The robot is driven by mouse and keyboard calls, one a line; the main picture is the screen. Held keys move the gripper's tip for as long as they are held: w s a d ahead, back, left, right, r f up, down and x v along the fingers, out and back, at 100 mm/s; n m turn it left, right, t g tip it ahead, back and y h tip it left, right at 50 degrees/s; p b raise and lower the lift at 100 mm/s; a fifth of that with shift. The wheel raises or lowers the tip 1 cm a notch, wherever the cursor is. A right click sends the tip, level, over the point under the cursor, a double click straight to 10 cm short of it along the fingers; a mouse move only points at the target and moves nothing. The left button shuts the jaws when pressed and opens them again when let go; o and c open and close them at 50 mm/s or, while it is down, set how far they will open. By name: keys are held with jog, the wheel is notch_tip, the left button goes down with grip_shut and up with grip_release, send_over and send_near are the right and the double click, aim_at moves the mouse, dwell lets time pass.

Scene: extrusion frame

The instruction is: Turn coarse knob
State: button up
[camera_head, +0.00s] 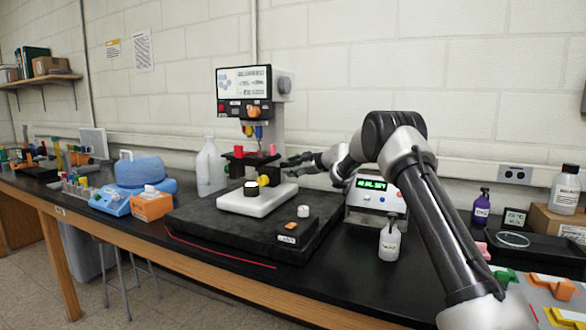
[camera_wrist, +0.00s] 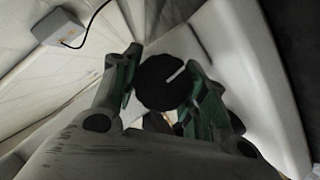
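A microscope-like instrument (camera_head: 256,202) with a white base and a screen head stands on a black slab. In the wrist view, a round black knob (camera_wrist: 158,84) with a white mark line sits on its pale side wall. My gripper (camera_wrist: 163,66) points at this knob, its two green-padded fingers apart, one on each side of it. I cannot tell whether the pads touch the rim. In the head view, my gripper (camera_head: 290,162) reaches in from the right beside the stage (camera_head: 238,166); the knob is not clearly visible there.
A grey box with a green display (camera_head: 376,194) and a small white bottle (camera_head: 390,240) stand below my arm. A small black block (camera_head: 287,232) sits on the slab (camera_head: 200,221). A white jug (camera_head: 210,168) and a blue device (camera_head: 112,200) stand to the left.

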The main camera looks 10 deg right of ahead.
jog(key=shift+m+g, duration=0.6)
jog(key=shift+m, duration=0.2)
jog(key=o, duration=1)
jog(key=shift+o, duration=0.2)
jog(key=shift+d, duration=0.1)
jog(key=v, duration=1.2)
jog(key=shift+f, duration=0.15)
